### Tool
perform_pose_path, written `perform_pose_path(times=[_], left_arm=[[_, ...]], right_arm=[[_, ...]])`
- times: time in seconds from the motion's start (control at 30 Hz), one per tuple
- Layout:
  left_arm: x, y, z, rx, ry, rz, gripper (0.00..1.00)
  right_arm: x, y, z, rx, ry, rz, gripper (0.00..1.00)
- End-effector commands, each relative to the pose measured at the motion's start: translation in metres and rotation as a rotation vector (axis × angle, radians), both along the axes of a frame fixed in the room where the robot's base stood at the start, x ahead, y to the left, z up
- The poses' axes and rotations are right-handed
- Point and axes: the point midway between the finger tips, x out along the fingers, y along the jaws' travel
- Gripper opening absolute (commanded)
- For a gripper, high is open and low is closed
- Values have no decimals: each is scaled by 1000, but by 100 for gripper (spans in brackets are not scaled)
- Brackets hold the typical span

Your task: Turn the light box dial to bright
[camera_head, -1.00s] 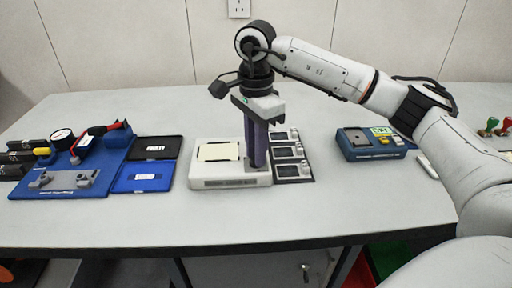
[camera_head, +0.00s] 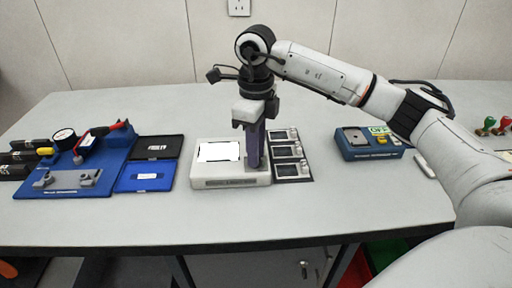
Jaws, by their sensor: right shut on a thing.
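The light box (camera_head: 210,180) is a low white box in the middle of the table. Its top panel (camera_head: 218,151) shows bright white. My right gripper (camera_head: 255,163) points straight down over the right part of the box, its fingertips at the box top. It is shut on the dial, which the fingers hide. I cannot read any dial marking. My left gripper is not in view.
Right beside the box lies a dark strip with several small screened devices (camera_head: 291,170). A blue fixture (camera_head: 60,182) and an open blue-and-black case (camera_head: 145,183) are to the left. A blue device (camera_head: 360,153) stands to the right. The table front is clear.

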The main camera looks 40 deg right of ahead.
Motion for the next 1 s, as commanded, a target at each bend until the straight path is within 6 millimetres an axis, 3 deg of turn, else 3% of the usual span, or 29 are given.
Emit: perform_pose_path(times=[0.5, 1.0], left_arm=[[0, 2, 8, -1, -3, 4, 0], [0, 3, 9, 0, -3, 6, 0]], right_arm=[[1, 0, 2, 2, -5, -400, 0], [1, 0, 2, 2, -5, -516, 0]])
